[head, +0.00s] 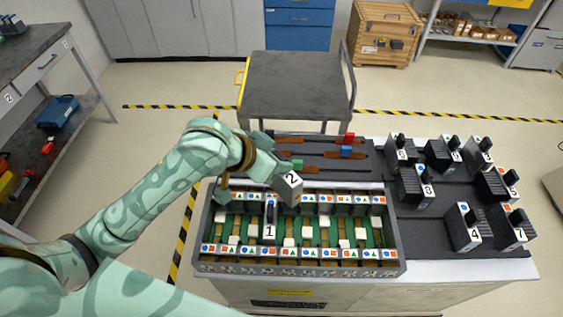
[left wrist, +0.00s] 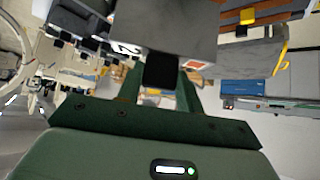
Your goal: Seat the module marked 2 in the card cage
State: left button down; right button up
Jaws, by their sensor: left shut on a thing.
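The module marked 2 (head: 291,188) is a grey block with a white label, held tilted above the back row of the card cage. My left gripper (head: 277,176) is shut on it; the left wrist view shows the module (left wrist: 180,32) close up between the fingers (left wrist: 160,80). The card cage (head: 300,268) is a dark open box with green slots, white blocks and rows of coloured symbol labels. The module marked 1 (head: 270,231) stands upright in the cage, left of the middle. My right gripper is not in view.
A tool tray (head: 365,172) with red-, blue- and green-ended tools lies behind the cage. A grey cart (head: 295,85) stands further back.

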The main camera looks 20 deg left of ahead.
aim_at(296, 181)
pick_arm(q)
jog(key=d+m+g+h+p, duration=0.1)
jog(key=m+p, duration=0.1)
jog(key=s+d+m+g+h+p, duration=0.1)
jog(key=m+p, duration=0.1)
jog(key=s+d+m+g+h+p, duration=0.1)
jog(key=d+p, duration=0.1)
jog(key=p, duration=0.1)
jog(key=shift+m, duration=0.4)
jog(key=m+g+p, duration=0.1)
jog(key=p, duration=0.1)
jog(key=m+g+p, duration=0.1)
jog(key=p, duration=0.2)
jog(key=shift+s+a+f+h, duration=0.15)
jog(key=shift+f+h, duration=0.15)
jog(key=shift+h, duration=0.1)
jog(key=shift+a+f+m+p, duration=0.2)
jog(key=shift+f+m+p, duration=0.1)
jog(key=shift+p, duration=0.2)
jog(key=shift+f, duration=0.1)
